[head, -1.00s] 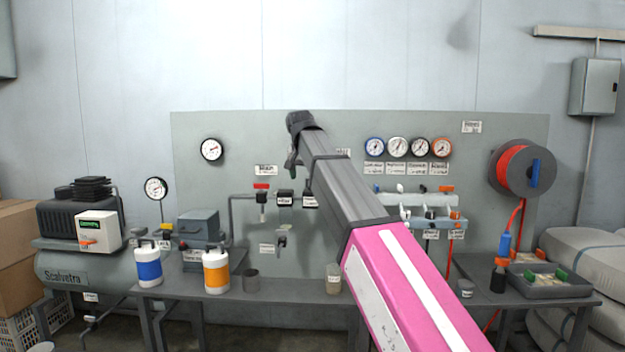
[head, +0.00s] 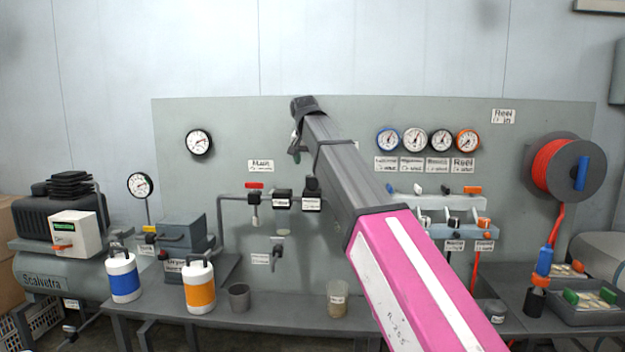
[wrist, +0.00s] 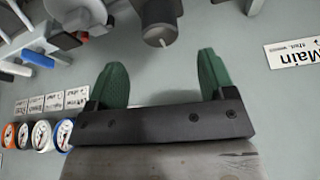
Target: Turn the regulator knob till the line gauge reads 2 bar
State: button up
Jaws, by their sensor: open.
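The regulator (head: 312,197) is on the wall panel, with a dark round knob (head: 312,183) on top, just left of my arm. In the wrist view, upside down, a dark cylinder that looks like this knob (wrist: 159,27) stands beyond the fingertips, roughly between their lines and not touched. My gripper (wrist: 160,75) has two green fingers spread apart with nothing between them; in the head view my gripper (head: 296,148) shows small above the regulator. A white gauge (head: 199,142) hangs at the panel's upper left. I cannot tell which gauge is the line gauge, nor its reading.
Several coloured-rim gauges (head: 414,140) sit right of my arm, above a manifold (head: 440,205). A red-handled valve (head: 254,188) and a filter (head: 283,200) stand left of the regulator. The bench (head: 262,312) holds an orange-banded canister (head: 199,288) and cups. A hose reel (head: 560,168) is at right.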

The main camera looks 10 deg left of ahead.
aim_at(312, 176)
jog(key=x, duration=0.8)
jog(key=shift+c, duration=0.2)
jog(key=c, duration=0.9)
